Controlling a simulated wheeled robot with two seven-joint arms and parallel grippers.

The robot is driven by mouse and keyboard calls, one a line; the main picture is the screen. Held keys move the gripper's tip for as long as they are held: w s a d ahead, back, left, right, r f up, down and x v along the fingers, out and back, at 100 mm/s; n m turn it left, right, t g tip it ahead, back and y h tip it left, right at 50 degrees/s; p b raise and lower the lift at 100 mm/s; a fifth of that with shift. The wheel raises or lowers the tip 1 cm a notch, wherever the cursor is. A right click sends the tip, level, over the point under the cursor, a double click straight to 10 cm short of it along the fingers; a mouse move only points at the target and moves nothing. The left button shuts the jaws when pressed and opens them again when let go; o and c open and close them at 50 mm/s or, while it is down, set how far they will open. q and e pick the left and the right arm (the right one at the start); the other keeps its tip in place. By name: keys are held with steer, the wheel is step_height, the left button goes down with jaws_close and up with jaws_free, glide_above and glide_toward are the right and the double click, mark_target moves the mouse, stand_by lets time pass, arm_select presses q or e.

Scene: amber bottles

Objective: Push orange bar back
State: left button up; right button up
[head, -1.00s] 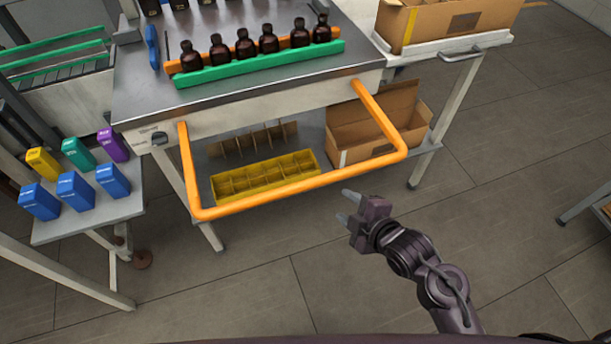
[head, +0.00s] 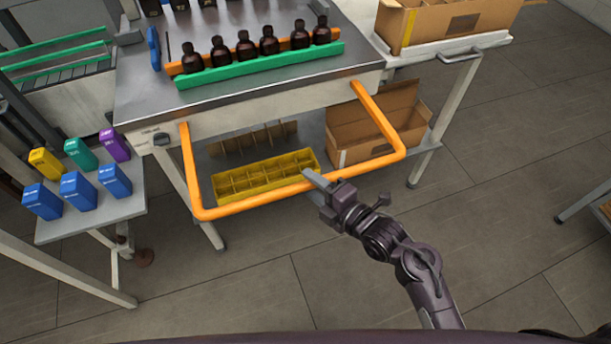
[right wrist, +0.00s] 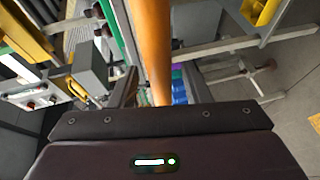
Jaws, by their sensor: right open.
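The orange bar (head: 262,201) is a U-shaped rail that sticks out from the front of the steel worktable, its two side arms joined by a front rail. My right gripper (head: 309,175) is at the right part of the front rail, and its fingers overlap the rail in the head view. In the right wrist view the orange bar (right wrist: 151,45) runs between the two open fingers (right wrist: 158,88). I cannot tell whether they touch it. My left gripper is not in view.
Several dark bottles (head: 245,50) stand in a row behind a green strip on the worktable (head: 140,100). A yellow divided crate (head: 240,170) and an open cardboard box (head: 345,155) sit on the shelf below. Several coloured boxes (head: 77,190) stand at the left. The floor in front is clear.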

steer(key=shift+x, duration=1.4)
jaws_close()
